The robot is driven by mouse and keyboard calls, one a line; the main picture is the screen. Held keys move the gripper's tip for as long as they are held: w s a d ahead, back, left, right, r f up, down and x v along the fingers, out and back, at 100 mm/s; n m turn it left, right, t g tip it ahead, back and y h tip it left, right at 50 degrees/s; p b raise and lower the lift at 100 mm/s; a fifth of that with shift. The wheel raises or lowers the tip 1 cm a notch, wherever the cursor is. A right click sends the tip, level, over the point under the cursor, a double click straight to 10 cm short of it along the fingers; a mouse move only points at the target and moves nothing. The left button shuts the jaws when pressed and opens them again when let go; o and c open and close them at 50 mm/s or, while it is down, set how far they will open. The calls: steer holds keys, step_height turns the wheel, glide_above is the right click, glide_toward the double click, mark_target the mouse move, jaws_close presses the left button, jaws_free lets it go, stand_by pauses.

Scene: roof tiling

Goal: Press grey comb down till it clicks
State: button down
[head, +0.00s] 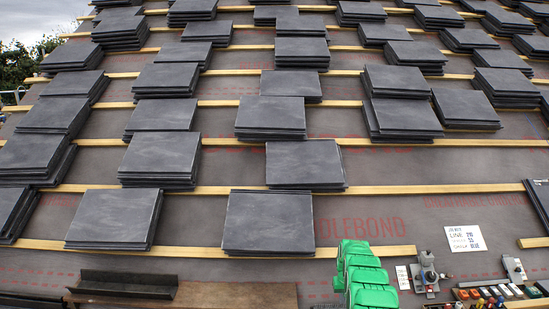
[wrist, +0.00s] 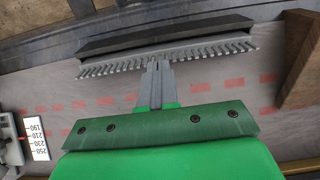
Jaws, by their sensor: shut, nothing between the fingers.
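The grey comb (wrist: 205,51) is a long strip with a row of teeth, lying across the upper middle of the wrist view against a dark bar (wrist: 165,35). My gripper (wrist: 157,68) is shut and empty. Its grey fingertips reach the toothed edge near the comb's middle; I cannot tell whether they touch it or hover just above. The comb looks slightly tilted in the picture, its right end higher. In the head view, my green arm (head: 365,275) shows at the bottom, while the fingertips and comb are not visible there.
A wooden board (head: 235,295) with a dark angled piece (head: 128,282) lies left of my arm. Right of it are a number label (head: 402,277), a small device (head: 427,272) and a written card (head: 465,238). Stacked slates (head: 268,222) cover the battens beyond.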

steer(key=shift+r, duration=0.1)
stand_by(0.3)
step_height(320, 180, up, 9)
stand_by(1.3)
steer(key=s+a+r, duration=0.2)
steer(key=s+r, duration=0.2)
steer(key=r, duration=0.6)
steer(key=s+a+r, duration=0.3)
steer(key=s+r, duration=0.2)
steer(key=r, duration=0.5)
steer(key=s+a+r, duration=0.4)
steer(key=s+r, duration=1)
steer(key=s+a+r+g, duration=0.15)
steer(key=s+r, duration=0.25)
steer(key=s, duration=0.5)
steer(key=s+a+r, duration=0.2)
steer(key=s+r, duration=0.1)
steer(key=s, duration=0.7)
steer(key=s+a, duration=0.1)
steer(key=s, duration=2.2)
steer(key=shift+a+f, duration=0.25)
steer(key=shift+f, duration=0.15)
